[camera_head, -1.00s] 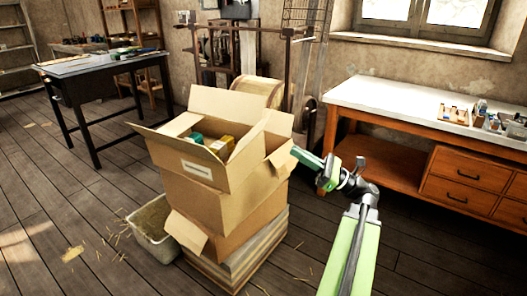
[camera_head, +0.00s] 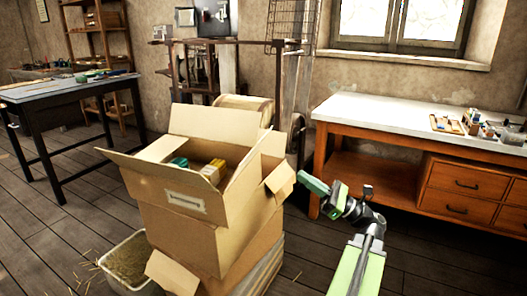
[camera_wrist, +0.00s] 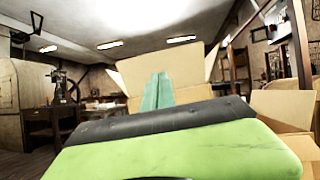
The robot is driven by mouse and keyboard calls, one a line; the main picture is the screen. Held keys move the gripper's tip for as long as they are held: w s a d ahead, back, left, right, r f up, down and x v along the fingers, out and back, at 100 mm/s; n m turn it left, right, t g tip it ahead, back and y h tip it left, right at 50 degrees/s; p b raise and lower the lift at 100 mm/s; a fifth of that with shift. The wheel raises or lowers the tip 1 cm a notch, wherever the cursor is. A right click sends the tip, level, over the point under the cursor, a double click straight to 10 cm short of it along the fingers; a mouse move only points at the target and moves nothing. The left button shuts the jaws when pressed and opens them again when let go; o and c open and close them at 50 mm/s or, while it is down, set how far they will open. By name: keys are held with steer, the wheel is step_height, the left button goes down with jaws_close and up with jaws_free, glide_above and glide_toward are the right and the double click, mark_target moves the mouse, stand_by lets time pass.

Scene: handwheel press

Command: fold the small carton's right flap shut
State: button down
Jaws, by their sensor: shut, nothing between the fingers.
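The small carton (camera_head: 165,199) stands open on top of a stack of boxes, with a label on its front. Its back flap (camera_head: 215,125) stands up and its left flap (camera_head: 160,149) leans over the opening. The right flap (camera_head: 247,165) stands raised along the right side. Small green and yellow packs lie inside. My gripper (camera_head: 309,184) is shut and empty, to the right of the carton and apart from it in the head view. In the wrist view its green fingers (camera_wrist: 157,92) are together, with cardboard flaps (camera_wrist: 190,68) behind them.
A larger carton (camera_head: 262,232) with loose flaps stands beneath the small one. A bin of straw (camera_head: 125,262) is at its left. A wooden workbench (camera_head: 400,115) stands at right and a dark table (camera_head: 60,92) at left. A press frame stands behind.

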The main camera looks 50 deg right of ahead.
steer(key=p+x, duration=0.6)
steer(key=x, duration=0.7)
steer(key=shift+w+r+p, duration=0.3)
steer(key=shift+p, duration=0.1)
